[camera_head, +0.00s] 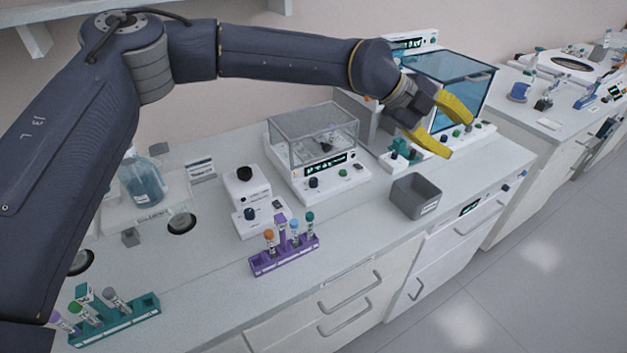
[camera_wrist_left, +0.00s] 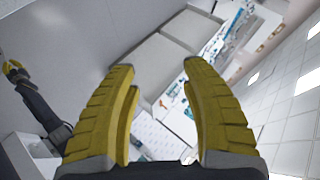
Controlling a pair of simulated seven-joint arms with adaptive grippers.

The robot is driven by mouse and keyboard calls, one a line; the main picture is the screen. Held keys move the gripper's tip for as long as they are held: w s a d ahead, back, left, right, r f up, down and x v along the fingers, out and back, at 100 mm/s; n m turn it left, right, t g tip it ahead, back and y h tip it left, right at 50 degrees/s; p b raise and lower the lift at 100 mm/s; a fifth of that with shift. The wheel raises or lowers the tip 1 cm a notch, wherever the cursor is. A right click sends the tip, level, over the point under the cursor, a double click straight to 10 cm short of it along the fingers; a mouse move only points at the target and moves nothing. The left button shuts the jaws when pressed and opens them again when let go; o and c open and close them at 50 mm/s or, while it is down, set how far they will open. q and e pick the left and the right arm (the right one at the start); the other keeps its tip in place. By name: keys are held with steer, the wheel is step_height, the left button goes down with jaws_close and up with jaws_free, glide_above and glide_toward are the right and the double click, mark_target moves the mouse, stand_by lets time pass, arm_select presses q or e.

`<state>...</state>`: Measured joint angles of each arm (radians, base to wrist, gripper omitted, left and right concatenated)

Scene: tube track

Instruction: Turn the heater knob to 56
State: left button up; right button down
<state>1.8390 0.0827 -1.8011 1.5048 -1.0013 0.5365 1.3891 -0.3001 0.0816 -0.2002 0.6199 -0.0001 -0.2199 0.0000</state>
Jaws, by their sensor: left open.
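No label reading "heater" is legible, so I cannot tell which knob is the heater's. A white unit with a clear grey cover (camera_head: 313,128) has a lit display (camera_head: 326,164) and a dark blue knob (camera_head: 313,183); the digits are unreadable. A unit with a blue see-through cover (camera_head: 450,83) stands behind my left gripper (camera_head: 458,138), with a dark knob (camera_head: 444,139) on its front. My left gripper is open and empty, above the bench's right part; its spread yellow fingers fill the left wrist view (camera_wrist_left: 158,68). My right gripper (camera_wrist_left: 14,72) shows small there, its jaws unclear.
A grey bin (camera_head: 415,196) sits at the bench front. A purple tube rack (camera_head: 284,258) and a teal rack (camera_head: 118,325) hold tubes. A white mixer (camera_head: 246,187) and a bottle (camera_head: 143,180) stand at left.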

arm_select(q)
steer(key=a+f+m+y, duration=0.1)
steer(key=a+f+y, duration=0.2)
steer(key=a+f, duration=0.15)
steer(key=n+t+y, duration=0.3)
steer(key=t+y, duration=0.1)
steer(key=y, duration=0.7)
glide_toward(313, 180)
steer(key=x, duration=1)
steer(key=shift+w, duration=0.1)
steer(key=shift+c, duration=0.4)
jaws_close()
